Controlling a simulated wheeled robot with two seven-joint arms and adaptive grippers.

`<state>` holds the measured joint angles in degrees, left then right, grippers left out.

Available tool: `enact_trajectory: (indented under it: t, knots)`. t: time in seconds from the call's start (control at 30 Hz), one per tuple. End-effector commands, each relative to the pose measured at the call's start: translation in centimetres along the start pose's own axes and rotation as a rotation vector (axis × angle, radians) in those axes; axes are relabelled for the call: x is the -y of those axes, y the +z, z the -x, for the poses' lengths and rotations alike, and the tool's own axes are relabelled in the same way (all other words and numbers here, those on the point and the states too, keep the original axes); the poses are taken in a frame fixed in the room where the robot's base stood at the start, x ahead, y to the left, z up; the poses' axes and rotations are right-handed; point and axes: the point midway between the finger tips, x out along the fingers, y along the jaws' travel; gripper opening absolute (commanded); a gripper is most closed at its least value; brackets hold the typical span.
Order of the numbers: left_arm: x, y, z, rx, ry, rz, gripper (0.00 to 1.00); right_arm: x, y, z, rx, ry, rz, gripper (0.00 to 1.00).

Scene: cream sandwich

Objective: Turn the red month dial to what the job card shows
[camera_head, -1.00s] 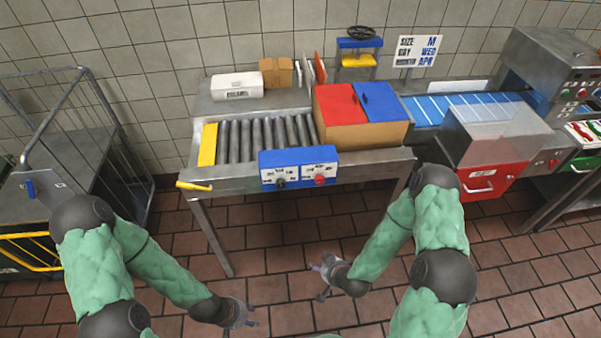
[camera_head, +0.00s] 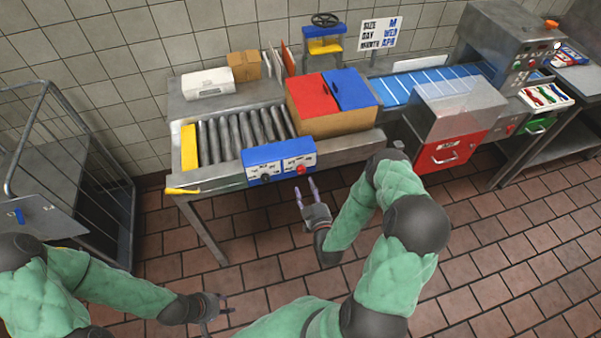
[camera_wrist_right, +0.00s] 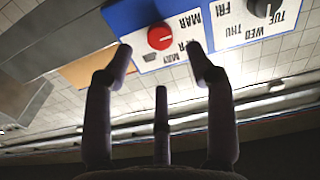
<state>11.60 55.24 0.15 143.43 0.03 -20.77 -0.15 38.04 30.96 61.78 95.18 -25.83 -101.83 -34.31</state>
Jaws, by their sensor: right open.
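The red month dial (camera_head: 300,169) is on the right half of the blue panel on the table's front. In the right wrist view the dial (camera_wrist_right: 160,37) has a pale line across it; which end points cannot be told. Upside-down labels MAR, APR and MAY surround it. The job card (camera_head: 378,34) at the back reads SIZE M, DAY WED, MONTH APR. My right gripper (camera_head: 306,190) is open and empty just below the dial, apart from it; in its wrist view the dial lies beyond the spread fingers. My left gripper (camera_head: 222,310) is low over the floor, its fingers unclear.
A black day dial (camera_head: 265,176) is left of the red one on the blue panel (camera_head: 254,159). A yellow-handled lever (camera_head: 183,190) sticks out at the table's left corner. A red drawer (camera_head: 445,153) stands right. Floor before the table is clear.

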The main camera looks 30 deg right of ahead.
Motion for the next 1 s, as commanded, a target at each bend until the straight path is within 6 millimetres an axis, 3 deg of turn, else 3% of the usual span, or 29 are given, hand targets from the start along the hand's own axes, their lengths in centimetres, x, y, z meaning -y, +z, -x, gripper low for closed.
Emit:
enact_trajectory:
  t: [0.2,0.4,0.83,0.87,1.0]
  knots:
    - [0.1,0.0,-0.2,0.000,0.000,0.000,0.40,0.1,0.0,-4.0,-0.002,-0.001,-0.001,0.56]
    - [0.1,0.0,-0.3,0.000,0.000,0.000,0.40,0.1,0.0,-6.3,0.001,-0.001,-0.001,0.56]
    - [0.1,0.0,-0.3,-0.001,0.000,0.000,0.40,0.0,0.0,-7.2,0.001,0.000,-0.002,0.56]
    - [0.1,0.0,-0.3,-0.001,0.000,0.000,0.40,0.0,0.0,-7.2,0.001,0.000,-0.002,0.51]
    - [0.1,0.0,-0.3,-0.001,0.000,0.000,0.40,0.0,0.0,-7.2,0.001,0.000,-0.002,0.11]
